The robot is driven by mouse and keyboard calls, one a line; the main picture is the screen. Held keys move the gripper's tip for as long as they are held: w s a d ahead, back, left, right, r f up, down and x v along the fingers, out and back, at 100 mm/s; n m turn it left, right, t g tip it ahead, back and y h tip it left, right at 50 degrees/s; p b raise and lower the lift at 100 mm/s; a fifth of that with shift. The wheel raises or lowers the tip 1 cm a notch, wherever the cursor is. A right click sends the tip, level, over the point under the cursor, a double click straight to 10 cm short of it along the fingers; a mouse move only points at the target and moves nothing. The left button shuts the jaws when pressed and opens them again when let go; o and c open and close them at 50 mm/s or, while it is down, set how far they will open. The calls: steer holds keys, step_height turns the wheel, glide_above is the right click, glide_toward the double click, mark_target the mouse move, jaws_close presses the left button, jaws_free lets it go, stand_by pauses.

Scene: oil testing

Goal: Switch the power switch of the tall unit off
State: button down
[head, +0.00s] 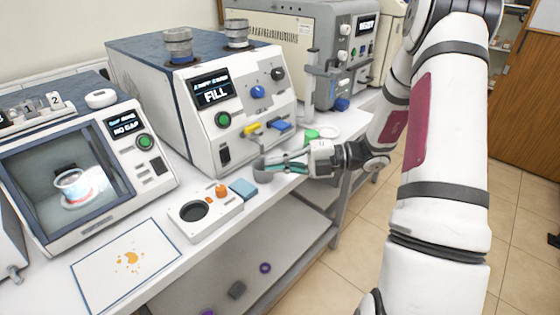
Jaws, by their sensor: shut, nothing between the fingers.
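The tall unit (205,148) stands in the middle of the bench in the head view, a white box with a dark top and a lit display reading FILL. A dark rocker switch (225,155) sits low on its front panel, left of my gripper; its on or off position is too small to tell. My gripper (277,162) points left in front of the unit's lower right front. It is shut and empty, apart from the switch. The fingertips are small and partly mixed with a grey cup-like part (264,172) by the unit.
A glass-fronted unit (85,165) stands at left and a READY unit (345,60) at back right. A white block (205,215) with a dark round recess, a blue pad (243,188) and a stained sheet (100,272) lie along the bench front. Yellow and blue levers (281,125) project above my gripper.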

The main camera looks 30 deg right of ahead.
mark_target(241, 178)
steer(key=x, duration=0.5)
steer(key=shift+a, duration=0.3)
steer(key=w, duration=0.2)
steer(key=w+a, duration=0.1)
steer(key=shift+w+a+f, duration=0.1)
steer(key=shift+a+f, duration=0.05)
steer(key=shift+f, duration=0.15)
steer(key=shift+w+a, duration=0.2)
steer(key=shift+w, duration=0.3)
steer(key=shift+w, duration=0.1)
steer(key=shift+w+a+f, duration=0.1)
steer(key=shift+w+f, duration=0.1)
